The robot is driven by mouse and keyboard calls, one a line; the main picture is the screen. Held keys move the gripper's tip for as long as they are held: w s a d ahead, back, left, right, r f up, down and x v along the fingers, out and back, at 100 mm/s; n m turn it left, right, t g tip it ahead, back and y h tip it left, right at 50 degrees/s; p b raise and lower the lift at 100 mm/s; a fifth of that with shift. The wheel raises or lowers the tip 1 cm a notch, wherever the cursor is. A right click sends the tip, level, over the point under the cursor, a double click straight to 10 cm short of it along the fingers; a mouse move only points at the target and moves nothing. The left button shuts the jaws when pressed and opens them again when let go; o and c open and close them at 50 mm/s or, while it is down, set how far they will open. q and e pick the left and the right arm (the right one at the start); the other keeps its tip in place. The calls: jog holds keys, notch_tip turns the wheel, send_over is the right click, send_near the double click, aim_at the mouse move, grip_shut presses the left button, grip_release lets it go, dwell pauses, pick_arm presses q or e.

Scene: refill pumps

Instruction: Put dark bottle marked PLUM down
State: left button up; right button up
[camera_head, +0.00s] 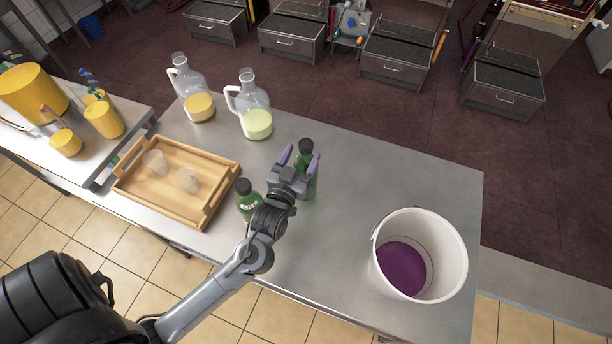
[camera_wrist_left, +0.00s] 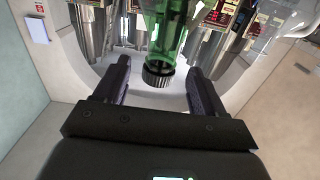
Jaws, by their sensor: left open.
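A dark green bottle with a black cap (camera_head: 306,146) stands on the steel table, partly hidden by my left gripper (camera_head: 300,161). The gripper is open, its two purple-tipped fingers on either side of the bottle's upper part. In the left wrist view the bottle (camera_wrist_left: 165,35) shows with its black cap between the open fingers (camera_wrist_left: 158,70), with gaps on both sides. A second dark green bottle (camera_head: 248,204) stands to the left, partly hidden by my arm, with light lettering. I cannot read PLUM on either bottle. My right gripper is not in view.
A wooden tray (camera_head: 127,187) with two clear cups is at left. Two glass jugs (camera_head: 199,103) (camera_head: 256,122) stand at the back edge. A white bucket (camera_head: 452,250) with purple contents stands at right. The table between bottles and bucket is clear.

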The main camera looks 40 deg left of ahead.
aim_at(308, 142)
pick_arm(q)
jog(key=shift+x, duration=2.65)
jog(key=shift+r, duration=0.1)
jog(key=shift+c, duration=0.3)
grip_shut()
jog(key=shift+r, duration=0.1)
